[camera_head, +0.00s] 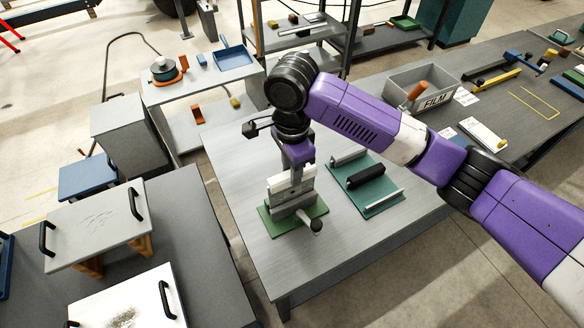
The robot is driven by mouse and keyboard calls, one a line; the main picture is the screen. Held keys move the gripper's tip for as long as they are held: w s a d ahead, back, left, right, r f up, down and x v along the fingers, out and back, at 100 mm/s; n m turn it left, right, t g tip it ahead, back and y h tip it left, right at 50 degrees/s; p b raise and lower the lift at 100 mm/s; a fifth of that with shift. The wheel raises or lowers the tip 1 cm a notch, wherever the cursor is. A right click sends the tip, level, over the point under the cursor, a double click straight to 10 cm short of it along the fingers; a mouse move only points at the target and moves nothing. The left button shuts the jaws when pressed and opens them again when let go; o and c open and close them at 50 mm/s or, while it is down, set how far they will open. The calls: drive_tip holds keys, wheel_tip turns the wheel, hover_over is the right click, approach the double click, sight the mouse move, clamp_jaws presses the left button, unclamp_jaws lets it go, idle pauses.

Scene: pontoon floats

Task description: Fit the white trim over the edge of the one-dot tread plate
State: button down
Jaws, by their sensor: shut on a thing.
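My gripper (297,166) points down over the near table and is shut on the white trim (290,182). The trim is a pale strip, held level, right above a grey upright piece (292,202) on a green base (270,226). This grey piece seems to be the tread plate in its holder, but no dot can be made out. From here I cannot tell whether the trim sits on its edge or hovers just above it. A dark-knobbed handle (315,226) sticks out at the front of the holder.
A teal board (378,207) with a black roller (366,177) and pale bars lies just right of the holder. Behind it stand a grey FILM bin (455,88) and my arm crosses above. The table's front (345,255) is bare. Handled panels (95,225) lie on a bench at left.

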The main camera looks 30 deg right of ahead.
drive_tip(key=shift+f, duration=0.2)
drive_tip(key=c, duration=1.1)
unclamp_jaws()
drive_tip(key=shift+o, duration=0.2)
wheel_tip(320, 180, up, 8)
drive_tip(key=shift+f, duration=0.1)
